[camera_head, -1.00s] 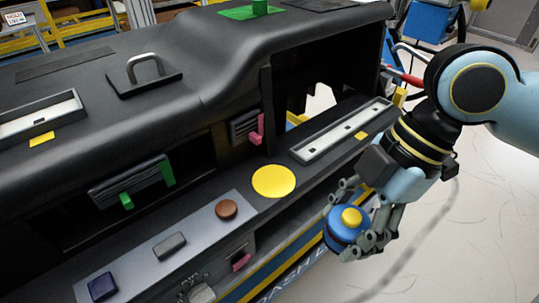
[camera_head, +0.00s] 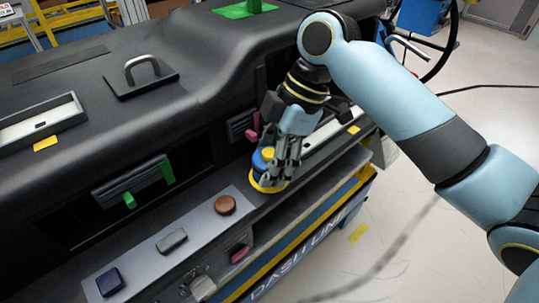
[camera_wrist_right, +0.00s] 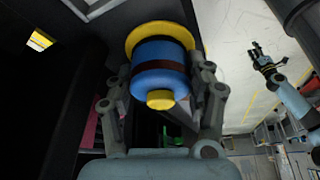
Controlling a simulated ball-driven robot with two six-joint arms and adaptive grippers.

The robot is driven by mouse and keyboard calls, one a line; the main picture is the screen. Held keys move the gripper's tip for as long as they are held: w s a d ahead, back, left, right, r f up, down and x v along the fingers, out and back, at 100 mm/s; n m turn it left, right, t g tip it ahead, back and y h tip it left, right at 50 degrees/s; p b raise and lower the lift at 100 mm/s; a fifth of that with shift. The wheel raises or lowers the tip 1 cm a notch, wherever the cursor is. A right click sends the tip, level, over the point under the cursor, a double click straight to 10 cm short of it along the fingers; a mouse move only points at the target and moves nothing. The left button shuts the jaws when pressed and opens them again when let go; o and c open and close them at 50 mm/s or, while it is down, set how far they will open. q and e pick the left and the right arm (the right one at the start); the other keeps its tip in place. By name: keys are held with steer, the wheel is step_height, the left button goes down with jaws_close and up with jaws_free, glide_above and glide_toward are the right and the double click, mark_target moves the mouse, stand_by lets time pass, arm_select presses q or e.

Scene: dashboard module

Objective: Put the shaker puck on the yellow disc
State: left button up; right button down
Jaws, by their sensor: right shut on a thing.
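The shaker puck (camera_head: 261,160) is blue with a yellow knob and a dark band; it also shows in the right wrist view (camera_wrist_right: 160,78). My right gripper (camera_head: 276,172) is shut on it, with fingers on both sides of its body in the wrist view (camera_wrist_right: 165,85). The yellow disc (camera_head: 262,187) lies on the dashboard's lower ledge, mostly hidden by the puck and fingers. The wrist view shows its rim (camera_wrist_right: 143,32) around the puck's far end. The puck is over the disc; I cannot tell whether they touch. My left gripper is not in the head view.
A grey strip with a brown round knob (camera_head: 225,205), a grey block (camera_head: 172,241) and a dark blue block (camera_head: 110,282) lies left of the disc. A pink handle (camera_head: 252,134) is close behind the gripper. A white tray (camera_head: 325,135) is to the right.

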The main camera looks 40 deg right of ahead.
steer(key=shift+s, duration=0.15)
steer(key=shift+c, duration=2.4)
jaws_free()
steer(key=shift+f, duration=0.1)
steer(key=v, duration=1.2)
steer(key=shift+b, duration=0.3)
